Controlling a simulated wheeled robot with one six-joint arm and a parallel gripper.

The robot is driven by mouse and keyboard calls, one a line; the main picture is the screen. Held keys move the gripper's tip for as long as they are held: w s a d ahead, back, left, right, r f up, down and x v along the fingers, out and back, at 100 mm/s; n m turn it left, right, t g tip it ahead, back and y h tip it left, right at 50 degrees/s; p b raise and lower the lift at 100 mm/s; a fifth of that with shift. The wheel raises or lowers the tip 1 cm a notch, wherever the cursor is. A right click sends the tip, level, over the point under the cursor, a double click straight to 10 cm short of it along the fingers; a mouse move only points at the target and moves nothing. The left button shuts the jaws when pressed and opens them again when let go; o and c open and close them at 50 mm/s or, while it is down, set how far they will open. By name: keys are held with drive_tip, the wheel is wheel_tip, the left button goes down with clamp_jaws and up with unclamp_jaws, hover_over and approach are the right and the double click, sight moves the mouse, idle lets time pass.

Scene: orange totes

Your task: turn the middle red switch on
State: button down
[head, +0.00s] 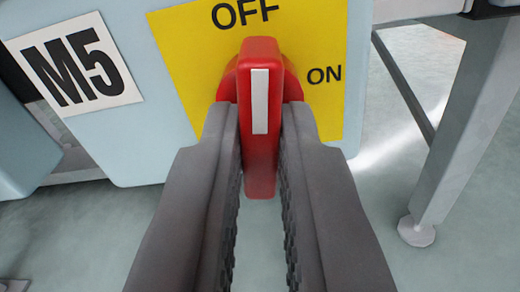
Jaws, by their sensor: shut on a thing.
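The red switch (259,165) is in the middle of the head view, on a yellow plate (195,60) marked OFF at the top and ON at the right. A white stripe on its handle is upright in the picture and lines up with the OFF side. My gripper (260,120) is shut on the red handle, with one dark grey finger on its left side and one on its right. The fingers hide part of the switch's round base and the lower plate. No other switch shows, so I cannot tell from the picture whether this is the middle one.
The plate sits on a pale blue-grey panel (130,150) with a white M5 label (75,68) at the left. A grey metal leg (465,130) with a round foot (416,232) stands at the right. Bare grey floor shows below the panel.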

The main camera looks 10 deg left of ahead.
drive_tip(key=m, duration=0.4)
drive_tip(key=shift+w+r+m, duration=0.15)
drive_tip(key=shift+m, duration=0.15)
drive_tip(key=m, duration=0.3)
drive_tip(key=shift+r+m, duration=0.1)
drive_tip(key=shift+m, duration=0.2)
drive_tip(key=m, duration=0.4)
drive_tip(key=shift+r+m, duration=0.1)
drive_tip(key=shift+m, duration=1.7)
drive_tip(key=c, duration=1.5)
unclamp_jaws()
drive_tip(key=shift+w, duration=0.1)
